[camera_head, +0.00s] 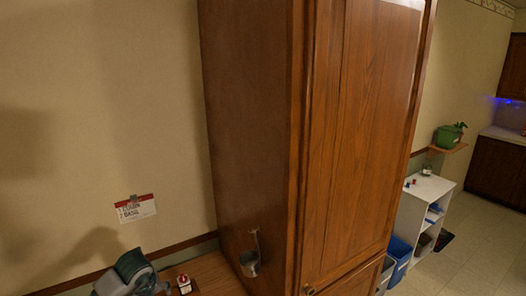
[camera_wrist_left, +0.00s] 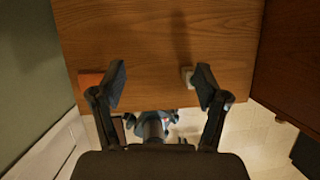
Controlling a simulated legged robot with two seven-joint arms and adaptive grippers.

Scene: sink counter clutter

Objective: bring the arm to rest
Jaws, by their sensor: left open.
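My left gripper (camera_wrist_left: 161,82) shows in the left wrist view with its two dark fingers spread wide and nothing between them. The wooden countertop (camera_wrist_left: 165,40) lies beyond the fingers, and I cannot tell the exact gap. It also shows at the bottom of the head view (camera_head: 213,272). A grey-green part, seemingly of my own arm, stands at the bottom left of the head view; no fingers can be made out there. My right gripper is in neither view.
A small red-and-white item (camera_head: 184,284) sits on the counter beside the tall wooden cabinet (camera_head: 355,140). A metal cup (camera_head: 250,264) hangs on the cabinet side. An orange-brown item (camera_wrist_left: 91,79) and a small pale item (camera_wrist_left: 187,76) are near the fingers.

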